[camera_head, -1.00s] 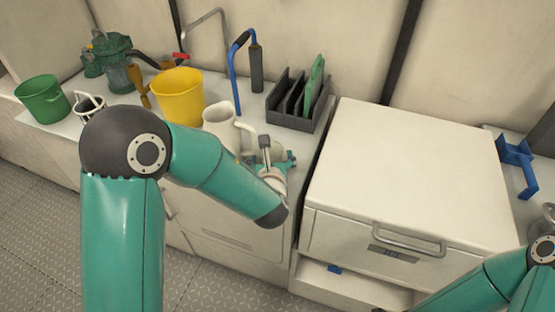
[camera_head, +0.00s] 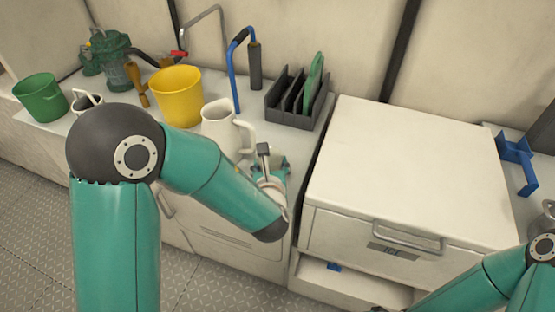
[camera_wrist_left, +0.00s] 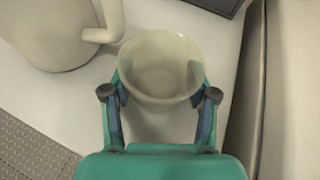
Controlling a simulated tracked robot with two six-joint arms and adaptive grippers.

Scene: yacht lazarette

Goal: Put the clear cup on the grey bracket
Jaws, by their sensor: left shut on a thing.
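The clear cup (camera_wrist_left: 160,68) is a pale, see-through, round cup seen from above in the left wrist view. My left gripper (camera_wrist_left: 160,86) is shut on it, one finger on each side of its wall. In the head view my left gripper (camera_head: 271,170) is over the front right part of the counter, beside the white pitcher; my forearm and wrist hide much of it, and the cup is hard to make out there. Whether the cup touches the counter I cannot tell. I cannot identify the grey bracket with certainty. My right arm shows at the lower right, its gripper out of frame.
The white pitcher (camera_head: 221,126) stands close left of the cup. A yellow bucket (camera_head: 179,98), green bucket (camera_head: 41,98) and dark grey slotted rack (camera_head: 291,118) share the counter (camera_head: 300,140). The white ice box (camera_head: 410,160) has a clear top. A blue bracket (camera_head: 517,152) is at right.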

